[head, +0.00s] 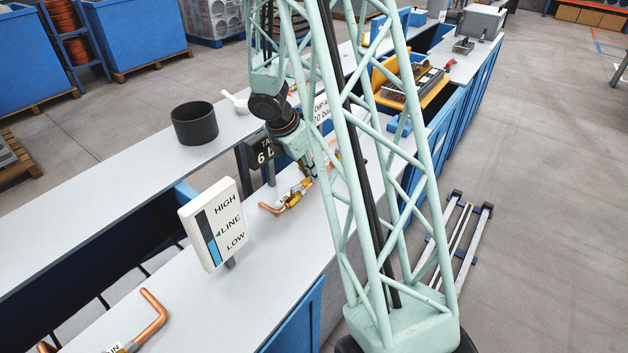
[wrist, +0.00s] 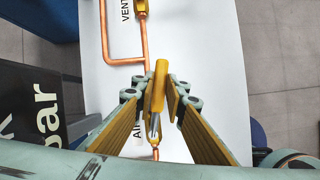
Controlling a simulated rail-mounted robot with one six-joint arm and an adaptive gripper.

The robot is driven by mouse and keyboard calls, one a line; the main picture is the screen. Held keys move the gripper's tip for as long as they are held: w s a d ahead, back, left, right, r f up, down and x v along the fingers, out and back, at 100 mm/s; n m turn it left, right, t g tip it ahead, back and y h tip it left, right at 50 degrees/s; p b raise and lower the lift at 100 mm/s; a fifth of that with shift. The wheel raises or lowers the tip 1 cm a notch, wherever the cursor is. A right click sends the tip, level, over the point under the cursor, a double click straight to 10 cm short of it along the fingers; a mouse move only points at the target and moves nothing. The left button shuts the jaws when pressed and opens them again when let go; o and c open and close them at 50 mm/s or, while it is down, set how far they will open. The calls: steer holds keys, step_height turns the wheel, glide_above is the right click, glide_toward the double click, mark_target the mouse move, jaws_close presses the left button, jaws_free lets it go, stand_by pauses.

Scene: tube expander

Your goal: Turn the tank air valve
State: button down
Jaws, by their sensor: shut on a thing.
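The tank air valve (wrist: 156,90) has a yellow lever handle and sits on a copper pipe (wrist: 147,62) over the white bench top, by a label that begins "AI". My gripper (wrist: 158,92) has its two fingers on either side of the yellow handle and is shut on it. In the head view my gripper (head: 310,168) reaches down to the bench near the copper pipe (head: 272,208); the valve itself is mostly hidden there by my arm. A second yellow valve (wrist: 141,8) is at the top of the wrist view, next to the label "VENT".
A dark sign (head: 262,153) stands just left of my gripper and shows close in the wrist view (wrist: 30,105). A white level gauge (head: 217,224) marked HIGH, LINE, LOW stands nearer. A black cylinder (head: 195,123) and a white object (head: 236,101) stand on the back bench.

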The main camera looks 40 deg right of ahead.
steer(key=shift+w+n+t+b, duration=0.55)
steer(key=shift+w+n, duration=0.4)
steer(key=shift+n, duration=0.45)
steer(key=c, duration=2.6)
jaws_free()
steer(key=shift+a+r, duration=0.1)
steer(key=shift+r, duration=0.05)
steer(key=v, duration=1.1)
steer(key=shift+r, duration=0.35)
steer(key=shift+a+r, duration=0.1)
steer(key=shift+a, duration=0.05)
